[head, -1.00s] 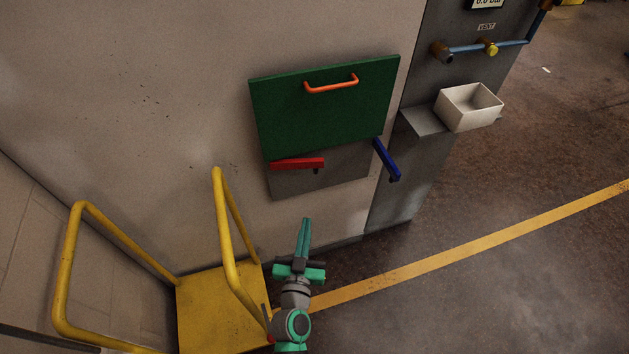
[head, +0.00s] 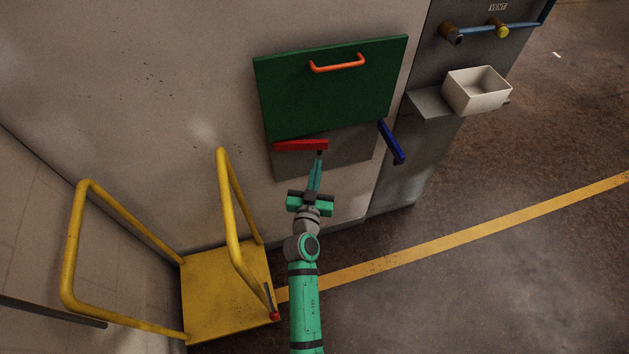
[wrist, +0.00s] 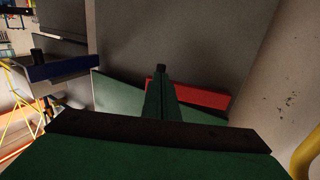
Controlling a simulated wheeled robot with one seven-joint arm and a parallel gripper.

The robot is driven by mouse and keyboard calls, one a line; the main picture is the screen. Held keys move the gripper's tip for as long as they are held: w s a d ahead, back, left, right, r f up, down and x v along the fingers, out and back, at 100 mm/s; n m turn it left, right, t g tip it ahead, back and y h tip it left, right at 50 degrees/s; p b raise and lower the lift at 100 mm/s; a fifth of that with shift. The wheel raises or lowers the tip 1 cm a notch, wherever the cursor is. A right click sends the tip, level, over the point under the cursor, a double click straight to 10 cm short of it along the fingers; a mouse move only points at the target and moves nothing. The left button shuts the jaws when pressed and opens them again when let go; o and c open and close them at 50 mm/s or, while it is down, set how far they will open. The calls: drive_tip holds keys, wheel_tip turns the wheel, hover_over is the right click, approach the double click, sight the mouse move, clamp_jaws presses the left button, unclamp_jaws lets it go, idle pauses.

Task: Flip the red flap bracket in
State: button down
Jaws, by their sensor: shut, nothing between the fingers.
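The red flap bracket (head: 301,145) is a short bar under the green flap (head: 332,90), roughly level, against the grey panel on the wall. My gripper (head: 317,168) is shut and empty, its green fingers together and pointing up at the red bracket's right end. In the head view the fingertips appear just below that end, near a small dark part. I cannot tell whether they touch. In the wrist view the red bracket (wrist: 202,95) lies behind and right of my fingers (wrist: 161,90), which hide part of it. The blue bracket (head: 392,142) slants down at the flap's right edge.
An orange handle (head: 337,63) is on the flap. A yellow railed platform (head: 222,300) stands at lower left, close to my arm. A white bin (head: 477,92) sits on a grey shelf at right, below blue pipework (head: 478,44). The floor at right is clear.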

drive_tip(key=shift+w+d, duration=0.15)
drive_tip(key=shift+w, duration=1.1)
